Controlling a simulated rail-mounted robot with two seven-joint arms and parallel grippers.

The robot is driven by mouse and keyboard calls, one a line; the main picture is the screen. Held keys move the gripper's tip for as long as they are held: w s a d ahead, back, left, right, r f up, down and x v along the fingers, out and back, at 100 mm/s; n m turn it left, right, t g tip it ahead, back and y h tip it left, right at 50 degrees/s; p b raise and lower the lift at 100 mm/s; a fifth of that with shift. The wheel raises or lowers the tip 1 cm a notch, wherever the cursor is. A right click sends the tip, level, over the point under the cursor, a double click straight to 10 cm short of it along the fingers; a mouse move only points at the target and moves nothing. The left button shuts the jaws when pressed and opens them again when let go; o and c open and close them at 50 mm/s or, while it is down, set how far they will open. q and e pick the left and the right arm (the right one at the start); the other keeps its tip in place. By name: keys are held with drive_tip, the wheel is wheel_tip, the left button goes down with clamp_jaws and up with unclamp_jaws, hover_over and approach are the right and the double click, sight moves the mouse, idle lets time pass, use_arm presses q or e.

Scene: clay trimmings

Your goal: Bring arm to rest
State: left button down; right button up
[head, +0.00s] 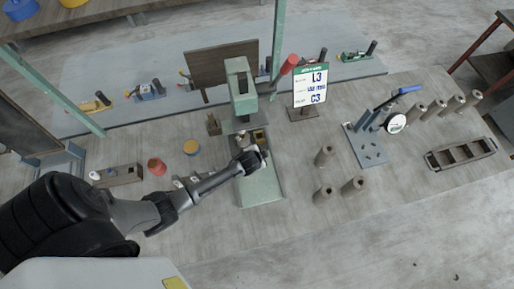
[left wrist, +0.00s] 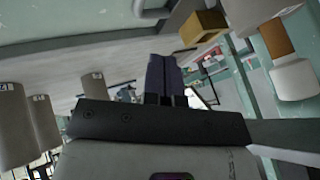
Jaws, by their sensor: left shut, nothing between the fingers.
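My left arm reaches in from the left in the head view. Its gripper (head: 258,156) is over the base of the green press (head: 262,188), close to the press column; I cannot tell whether it touches. In the left wrist view the dark fingers (left wrist: 165,78) are together with nothing between them. A yellow-brown block (left wrist: 203,27) shows just beyond the fingertips, and a white cylinder with an orange top (left wrist: 293,78) is at the right. My right gripper is not in view.
Several grey-brown cylinders (head: 325,155), a blue-handled gauge fixture (head: 368,150) and a slotted tray (head: 460,153) are to the right. A red cup (head: 157,166) and yellow-topped round container (head: 191,147) stand left.

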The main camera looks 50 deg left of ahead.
use_arm(q)
drive_tip(key=v, duration=0.4)
drive_tip(key=shift+s+d+r, duration=0.15)
drive_tip(key=shift+d+r, duration=0.05)
drive_tip(key=shift+r, duration=0.1)
drive_tip(key=s+d+r+n+g+h+p, duration=0.1)
drive_tip(key=s+d+r, duration=0.15)
drive_tip(key=r, duration=0.55)
drive_tip(key=s+d+r+n+g, duration=0.1)
drive_tip(key=s+d+r, duration=0.15)
drive_tip(key=r, duration=0.45)
drive_tip(key=s+d+r+h+p, duration=0.1)
drive_tip(key=s+r+p, duration=0.1)
drive_tip(key=s, duration=0.6)
drive_tip(key=s+d+r+g+p, duration=0.1)
drive_tip(key=s+r+p, duration=0.2)
drive_tip(key=s, duration=0.5)
drive_tip(key=shift+s+d+r+n+h, duration=0.2)
drive_tip(key=shift+s+d+n+h, duration=0.1)
drive_tip(key=shift+s+n+h, duration=0.1)
